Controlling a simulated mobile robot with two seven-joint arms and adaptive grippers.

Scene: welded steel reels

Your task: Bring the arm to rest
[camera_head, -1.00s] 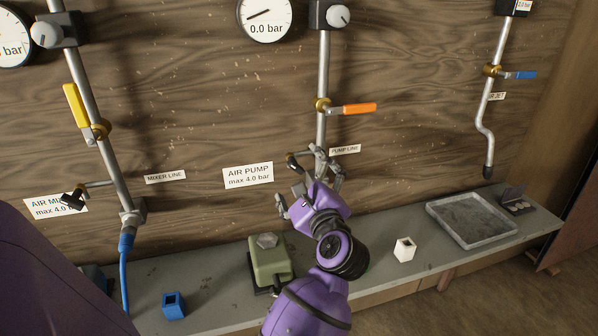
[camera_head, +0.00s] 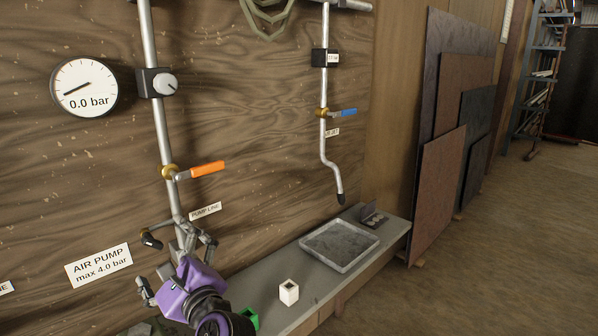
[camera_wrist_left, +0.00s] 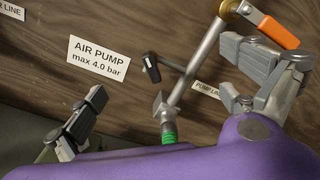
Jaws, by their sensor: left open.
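My left gripper (camera_head: 176,262) is open in front of the lower end of the pump line pipe (camera_head: 158,120), and I see nothing held in it. In the left wrist view its two fingers (camera_wrist_left: 163,72) stand wide apart. The pipe's lower end (camera_wrist_left: 163,108) shows between them, with a green piece (camera_wrist_left: 169,133) below it. I cannot tell whether a finger touches the pipe. The purple wrist hides part of the bench. My right gripper is in neither view.
The wooden panel carries a gauge (camera_head: 84,88) at 0.0 bar, an orange valve handle (camera_head: 207,168) and a blue one (camera_head: 343,113). A white holder (camera_head: 289,292) and a grey tray (camera_head: 367,254) sit on the bench. Open floor (camera_head: 480,270) lies right.

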